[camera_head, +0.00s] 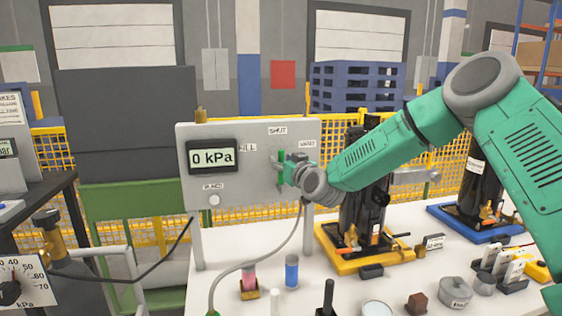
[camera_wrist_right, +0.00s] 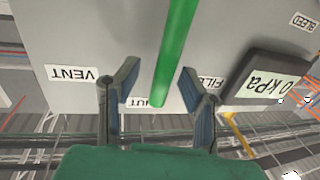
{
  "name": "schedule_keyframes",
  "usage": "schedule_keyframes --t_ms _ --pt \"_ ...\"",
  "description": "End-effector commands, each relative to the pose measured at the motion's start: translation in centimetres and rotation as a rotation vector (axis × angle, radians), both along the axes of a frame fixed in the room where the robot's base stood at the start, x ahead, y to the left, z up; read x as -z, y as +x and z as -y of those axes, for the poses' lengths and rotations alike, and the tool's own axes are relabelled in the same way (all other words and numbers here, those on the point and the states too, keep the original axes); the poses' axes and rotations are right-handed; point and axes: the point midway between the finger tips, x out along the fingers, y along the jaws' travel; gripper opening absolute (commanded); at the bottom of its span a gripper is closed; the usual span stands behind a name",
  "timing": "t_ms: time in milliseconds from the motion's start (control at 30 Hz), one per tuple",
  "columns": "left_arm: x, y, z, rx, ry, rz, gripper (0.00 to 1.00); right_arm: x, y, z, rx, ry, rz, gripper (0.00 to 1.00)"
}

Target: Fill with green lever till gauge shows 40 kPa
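The grey panel (camera_head: 245,210) carries a digital gauge (camera_head: 212,158) that reads 0 kPa; the gauge also shows upside down in the right wrist view (camera_wrist_right: 262,84). The green lever (camera_head: 281,168) stands upright, its tip toward the SHUT label, between FILL and VENT. My right gripper (camera_head: 290,170) is at the lever. In the right wrist view the gripper (camera_wrist_right: 158,88) is open, with the lever (camera_wrist_right: 172,55) between its two fingers and a gap on each side. My left gripper is not in view.
A round BLEED button (camera_head: 214,200) sits below the gauge. A hose (camera_head: 258,262) runs down in front of the panel. On the white table stand a blue cylinder (camera_head: 291,271), a black device on a yellow tray (camera_head: 372,262) and several small parts. A yellow fence is behind.

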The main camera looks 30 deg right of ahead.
Motion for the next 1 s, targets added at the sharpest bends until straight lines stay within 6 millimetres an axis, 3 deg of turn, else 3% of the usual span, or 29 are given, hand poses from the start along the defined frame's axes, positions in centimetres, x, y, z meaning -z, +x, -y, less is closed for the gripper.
schedule_keyframes --t_ms 367,500,1000 --pt "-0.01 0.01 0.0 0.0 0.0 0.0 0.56 -0.07 0.71 -0.09 -0.001 -0.001 0.0 0.36" --pt "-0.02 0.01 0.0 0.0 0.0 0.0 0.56 -0.05 0.72 -0.07 -0.001 -0.001 0.0 0.0" --pt "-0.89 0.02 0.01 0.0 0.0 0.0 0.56 -0.11 0.98 -0.7 -0.002 -0.07 -0.026 0.0"
